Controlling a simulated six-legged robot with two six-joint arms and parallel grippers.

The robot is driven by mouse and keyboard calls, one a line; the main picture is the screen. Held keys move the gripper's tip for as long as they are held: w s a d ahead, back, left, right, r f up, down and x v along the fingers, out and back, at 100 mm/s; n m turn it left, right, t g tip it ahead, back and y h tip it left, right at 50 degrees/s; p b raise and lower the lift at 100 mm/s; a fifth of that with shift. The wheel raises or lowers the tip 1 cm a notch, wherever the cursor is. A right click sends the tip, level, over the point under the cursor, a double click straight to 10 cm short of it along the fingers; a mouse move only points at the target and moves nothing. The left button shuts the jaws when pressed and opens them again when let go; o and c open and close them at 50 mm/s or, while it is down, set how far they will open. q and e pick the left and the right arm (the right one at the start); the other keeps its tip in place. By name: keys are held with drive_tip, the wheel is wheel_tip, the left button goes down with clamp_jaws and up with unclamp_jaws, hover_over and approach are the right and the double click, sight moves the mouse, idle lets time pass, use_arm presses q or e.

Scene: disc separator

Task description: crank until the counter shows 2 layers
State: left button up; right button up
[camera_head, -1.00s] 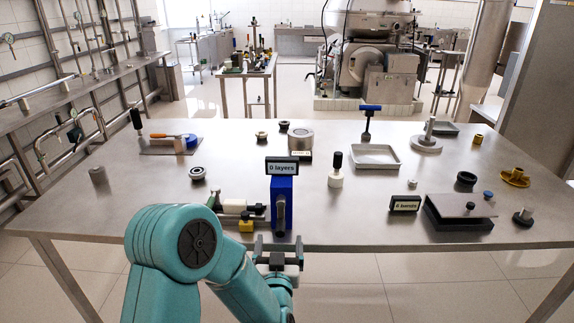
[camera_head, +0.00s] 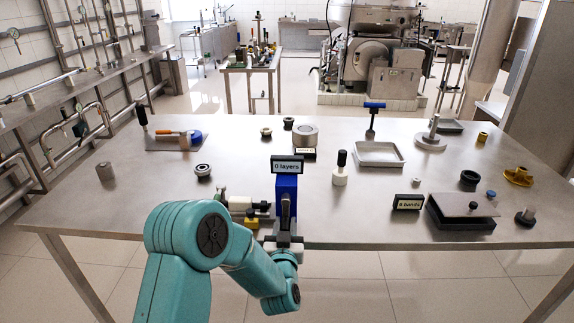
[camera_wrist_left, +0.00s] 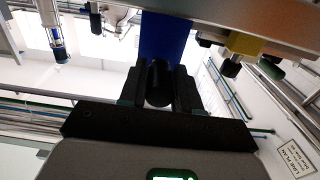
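The blue crank unit (camera_head: 286,186) stands at the table's front edge. Its counter sign (camera_head: 287,165) reads "0 layers". The dark crank handle (camera_head: 286,205) is on the front of the unit, hanging downward. My left gripper (camera_head: 284,237) is at the low end of the crank, in front of the table edge. In the left wrist view, its two dark fingers lie close on both sides of the round black crank knob (camera_wrist_left: 159,83), with the blue unit behind. The fingers appear shut on the knob. My right gripper is in neither view.
A "6 bands" sign (camera_head: 407,202) and a dark tray (camera_head: 460,218) are farther right. The front left table area is clear.

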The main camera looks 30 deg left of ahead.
use_arm(q)
clamp_jaws()
